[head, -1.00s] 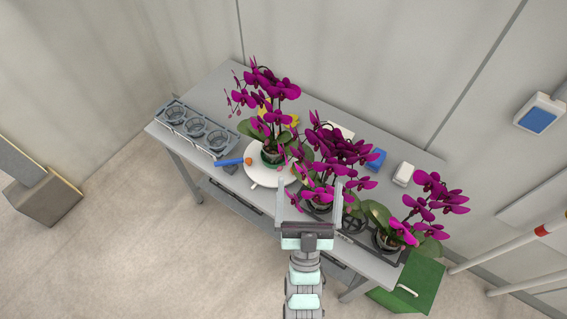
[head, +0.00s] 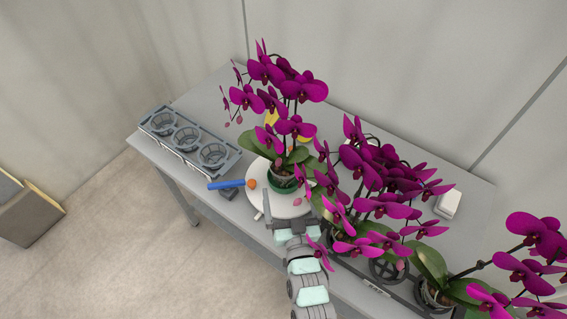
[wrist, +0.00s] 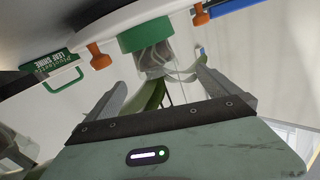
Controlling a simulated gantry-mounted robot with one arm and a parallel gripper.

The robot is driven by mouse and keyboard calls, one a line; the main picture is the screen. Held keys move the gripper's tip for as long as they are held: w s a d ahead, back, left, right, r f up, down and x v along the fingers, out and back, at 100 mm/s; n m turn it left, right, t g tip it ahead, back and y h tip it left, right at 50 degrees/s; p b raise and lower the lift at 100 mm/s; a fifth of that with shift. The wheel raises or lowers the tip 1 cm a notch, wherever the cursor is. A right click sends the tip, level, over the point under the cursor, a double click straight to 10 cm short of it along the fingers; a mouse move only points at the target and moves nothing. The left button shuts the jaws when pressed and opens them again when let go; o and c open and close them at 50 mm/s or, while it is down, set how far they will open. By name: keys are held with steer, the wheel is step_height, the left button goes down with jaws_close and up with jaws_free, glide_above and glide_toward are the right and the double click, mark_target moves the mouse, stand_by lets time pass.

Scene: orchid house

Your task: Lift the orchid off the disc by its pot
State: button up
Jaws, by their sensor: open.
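The orchid (head: 283,178) with magenta flowers stands upright on the white disc (head: 284,209), its clear pot sitting in a green ring. In the wrist view, which looks inverted, the clear pot (wrist: 152,60) hangs below the green ring (wrist: 147,36) and the disc's rim (wrist: 125,18). My gripper (head: 288,200) is at the disc's front side, close to the pot. In the wrist view my open gripper (wrist: 163,82) has one finger toward each side of the pot, with nothing held. Whether a finger touches the pot cannot be told. Flowers and leaves partly hide the right finger in the head view.
A grey rack (head: 190,140) with three round holders is at the left of the bench. A blue-handled tool (head: 226,184) lies by the disc. More orchids (head: 375,190) crowd close on the right, overhanging my arm. A white box (head: 448,203) sits behind them.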

mark_target(286, 169)
steer(key=w, duration=0.4)
steer(key=shift+a, duration=0.35)
steer(key=shift+w+a+r+b, duration=0.1)
steer(key=shift+w+b, duration=0.2)
steer(key=shift+w, duration=1.05)
steer(key=shift+w+a+r+b, duration=0.1)
steer(key=shift+w+b, duration=0.15)
steer(key=shift+w, duration=1.05)
steer(key=shift+s+f, duration=0.1)
steer(key=shift+c, duration=0.2)
steer(key=c, duration=1.8)
steer(key=shift+c, duration=0.3)
steer(key=shift+r, duration=0.2)
